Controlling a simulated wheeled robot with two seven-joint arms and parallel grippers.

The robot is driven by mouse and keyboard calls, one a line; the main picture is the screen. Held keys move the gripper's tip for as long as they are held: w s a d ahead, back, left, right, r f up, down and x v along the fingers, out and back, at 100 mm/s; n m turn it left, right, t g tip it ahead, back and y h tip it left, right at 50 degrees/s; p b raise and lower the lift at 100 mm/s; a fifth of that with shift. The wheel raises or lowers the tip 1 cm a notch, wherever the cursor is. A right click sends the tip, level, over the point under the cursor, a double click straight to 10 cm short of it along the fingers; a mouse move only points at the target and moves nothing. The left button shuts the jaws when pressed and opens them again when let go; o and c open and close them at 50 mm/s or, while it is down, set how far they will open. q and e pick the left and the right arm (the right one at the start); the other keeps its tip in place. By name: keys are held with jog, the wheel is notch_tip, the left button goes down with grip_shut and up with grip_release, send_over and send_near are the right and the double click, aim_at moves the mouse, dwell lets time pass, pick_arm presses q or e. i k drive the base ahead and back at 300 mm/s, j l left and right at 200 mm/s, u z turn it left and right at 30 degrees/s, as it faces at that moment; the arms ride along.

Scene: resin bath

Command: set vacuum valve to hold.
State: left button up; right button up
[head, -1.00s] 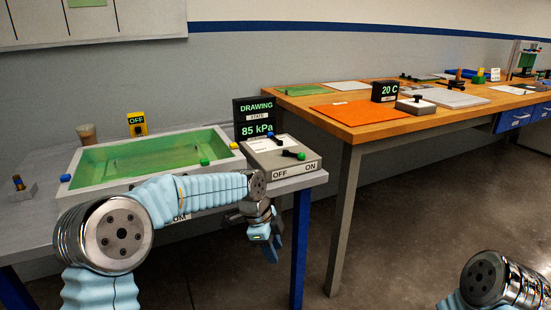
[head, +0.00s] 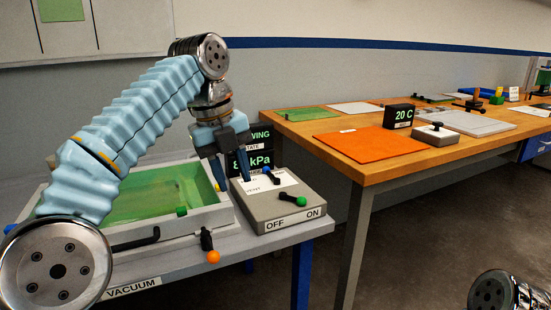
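A grey control box (head: 290,212) sits on the grey bench, with OFF and ON on its front. I cannot read which mark the blue lever points to. My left gripper (head: 233,184) points down, fingers apart and empty, over the box's left back edge, left of the blue lever. A black display (head: 263,160) reading kPa stands behind, partly hidden by the gripper. My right gripper is out of view.
A resin bath (head: 222,212) with green contents is left of the box, partly behind my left arm. An orange-tipped lever (head: 207,242) stands before it, above the VACUUM label (head: 133,287). A wooden table (head: 380,172) is to the right, across a floor gap.

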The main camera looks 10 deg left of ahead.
aim_at(266, 170)
jog(key=i, duration=0.95)
